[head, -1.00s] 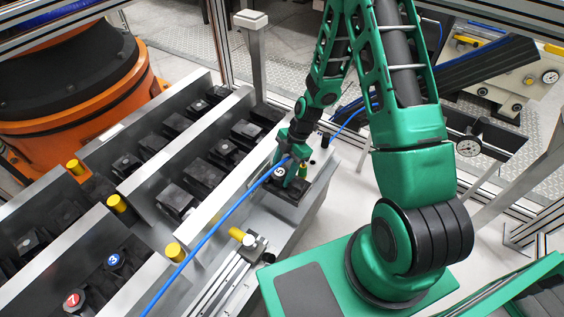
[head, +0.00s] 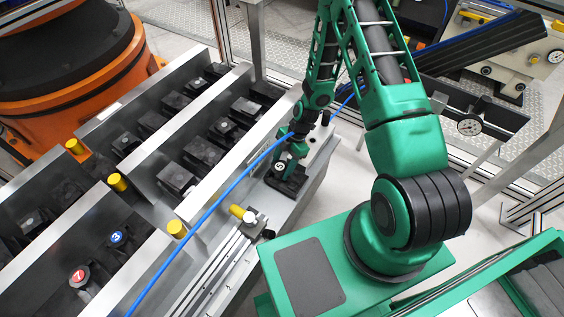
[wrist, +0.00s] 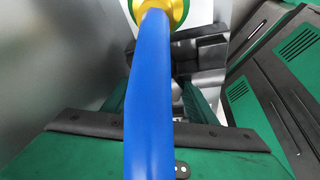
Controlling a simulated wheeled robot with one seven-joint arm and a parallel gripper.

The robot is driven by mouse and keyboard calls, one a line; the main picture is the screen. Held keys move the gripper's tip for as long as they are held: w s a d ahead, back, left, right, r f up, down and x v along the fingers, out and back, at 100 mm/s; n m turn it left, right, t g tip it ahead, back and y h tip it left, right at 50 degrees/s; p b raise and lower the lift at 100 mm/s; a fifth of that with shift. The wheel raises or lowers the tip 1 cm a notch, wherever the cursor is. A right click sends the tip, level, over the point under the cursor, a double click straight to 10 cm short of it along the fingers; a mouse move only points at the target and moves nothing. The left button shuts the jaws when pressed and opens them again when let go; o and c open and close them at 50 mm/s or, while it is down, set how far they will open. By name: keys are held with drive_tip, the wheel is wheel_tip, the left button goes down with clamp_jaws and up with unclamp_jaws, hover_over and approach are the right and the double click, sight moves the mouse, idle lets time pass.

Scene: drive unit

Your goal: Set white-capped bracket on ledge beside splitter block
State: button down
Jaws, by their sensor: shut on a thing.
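The white-capped bracket (head: 288,185) is a black piece with a round white cap marked 5, low over the grey metal ledge (head: 256,197) in the head view. My gripper (head: 292,152) is shut on it from above. I cannot tell whether its underside touches the ledge. In the wrist view a black part, probably the bracket (wrist: 205,52), shows beyond the fingers, partly hidden by a blue hose. A metal block with a yellow cylinder (head: 240,212), possibly the splitter block, stands nearer on the ledge, apart from the bracket.
Troughs with black parts (head: 205,150) lie to the left, with yellow posts (head: 118,182) and caps marked 3 (head: 117,237) and 7 (head: 79,275). An orange robot base (head: 120,75) stands behind.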

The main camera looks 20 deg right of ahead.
drive_tip(key=shift+f, duration=0.45)
drive_tip(key=c, duration=0.7)
unclamp_jaws()
drive_tip(key=shift+c, duration=0.2)
